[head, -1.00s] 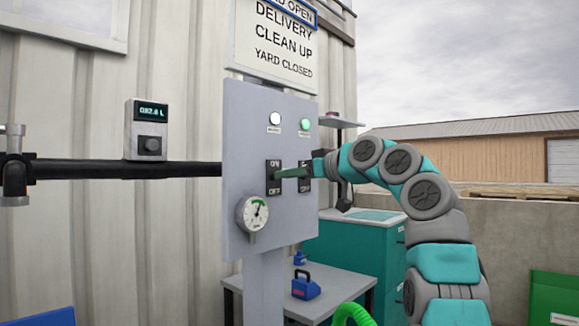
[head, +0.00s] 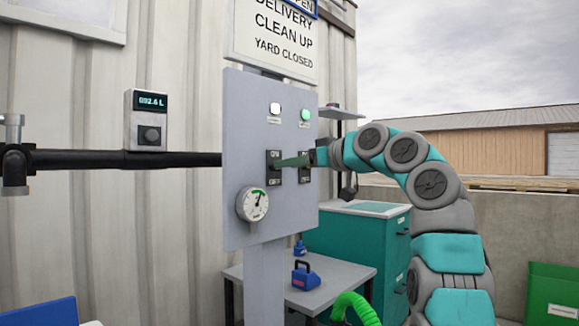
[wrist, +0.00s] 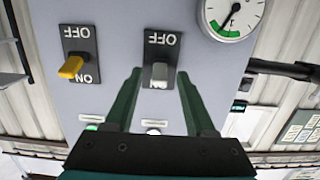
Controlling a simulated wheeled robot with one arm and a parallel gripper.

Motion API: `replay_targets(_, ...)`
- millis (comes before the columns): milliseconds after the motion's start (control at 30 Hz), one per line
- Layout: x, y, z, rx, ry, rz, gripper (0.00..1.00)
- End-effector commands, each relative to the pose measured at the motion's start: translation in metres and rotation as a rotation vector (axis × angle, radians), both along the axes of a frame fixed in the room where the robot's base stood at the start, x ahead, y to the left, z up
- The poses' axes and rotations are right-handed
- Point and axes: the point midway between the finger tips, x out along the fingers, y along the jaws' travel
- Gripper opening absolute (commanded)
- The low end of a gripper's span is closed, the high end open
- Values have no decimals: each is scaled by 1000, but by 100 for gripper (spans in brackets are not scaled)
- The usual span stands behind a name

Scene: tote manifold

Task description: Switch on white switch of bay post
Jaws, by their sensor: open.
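The bay post carries a grey panel (head: 240,150). The white switch (wrist: 160,72) is a small pale lever on a dark plate, between OFF and ON marks. In the wrist view its lever reaches toward the ON mark and partly covers it. My gripper (wrist: 159,82) is open, with one green finger on each side of this lever; contact is not clear. In the head view my gripper (head: 284,162) reaches the left switch plate from the right and hides the lever. A yellow switch (wrist: 70,67) sits beside it, outside my fingers.
Above the switches are a white lamp (head: 275,108) and a lit green lamp (head: 305,114). A round gauge (head: 252,204) is below them. A black pipe (head: 100,159) with a meter (head: 147,120) runs at left. A table (head: 330,282) stands behind the post.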

Motion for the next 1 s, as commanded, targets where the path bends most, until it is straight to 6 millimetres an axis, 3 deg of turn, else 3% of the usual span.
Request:
replay_targets(400, -38, -49, 7, 1, -2, -2, 55)
replay_targets(1000, -40, -54, 8, 3, 16, -4, 55)
